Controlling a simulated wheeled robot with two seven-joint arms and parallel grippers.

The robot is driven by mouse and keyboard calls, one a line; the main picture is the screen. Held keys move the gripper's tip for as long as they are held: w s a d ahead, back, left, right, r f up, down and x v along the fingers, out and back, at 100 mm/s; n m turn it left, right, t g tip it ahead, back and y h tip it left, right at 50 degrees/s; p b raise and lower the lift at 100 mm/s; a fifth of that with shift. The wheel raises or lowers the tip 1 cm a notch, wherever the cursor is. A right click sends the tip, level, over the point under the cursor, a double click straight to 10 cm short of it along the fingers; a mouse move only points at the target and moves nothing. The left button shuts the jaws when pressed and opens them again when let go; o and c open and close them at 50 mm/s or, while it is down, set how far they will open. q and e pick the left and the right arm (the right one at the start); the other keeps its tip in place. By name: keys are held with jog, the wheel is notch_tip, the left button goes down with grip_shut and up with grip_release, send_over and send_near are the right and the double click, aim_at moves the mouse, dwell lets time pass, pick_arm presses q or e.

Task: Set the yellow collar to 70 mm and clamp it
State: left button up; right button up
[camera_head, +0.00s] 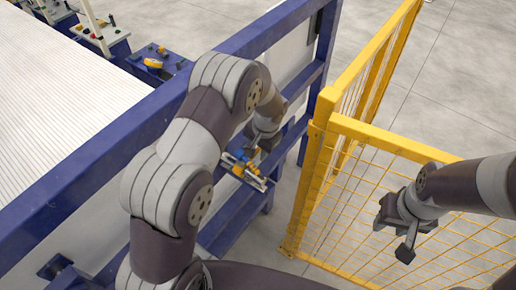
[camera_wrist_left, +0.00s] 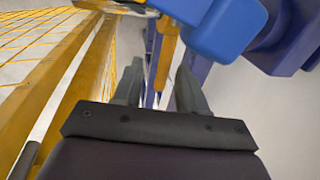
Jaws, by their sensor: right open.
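A small fixture (camera_head: 247,174) with yellow, blue and silver parts sits on the blue rail frame, just below my left gripper (camera_head: 257,146) in the head view. In the left wrist view my left gripper (camera_wrist_left: 160,70) has its fingers apart. A yellow-orange part (camera_wrist_left: 166,48) shows between and beyond the fingertips, with a blue block (camera_wrist_left: 226,32) beside it at upper right. I cannot tell whether this yellow part is the collar, and no scale can be read. My right gripper (camera_head: 396,226) is open and empty at the right, in front of the yellow fence.
A yellow mesh fence (camera_head: 345,195) stands close to the right of the fixture. A blue rail frame (camera_head: 90,160) with a white ribbed bed (camera_head: 60,100) fills the left. Another yellow-topped fixture (camera_head: 153,64) sits at the far rail. Grey floor is open behind.

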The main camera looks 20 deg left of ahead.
pick_arm(q)
jog(key=shift+r, duration=0.4)
notch_tip(320, 180, up, 12)
jog(key=d+b, duration=0.2)
jog(key=b, duration=0.1)
jog(key=shift+s+d+f, duration=0.15)
jog(key=shift+s, duration=0.3)
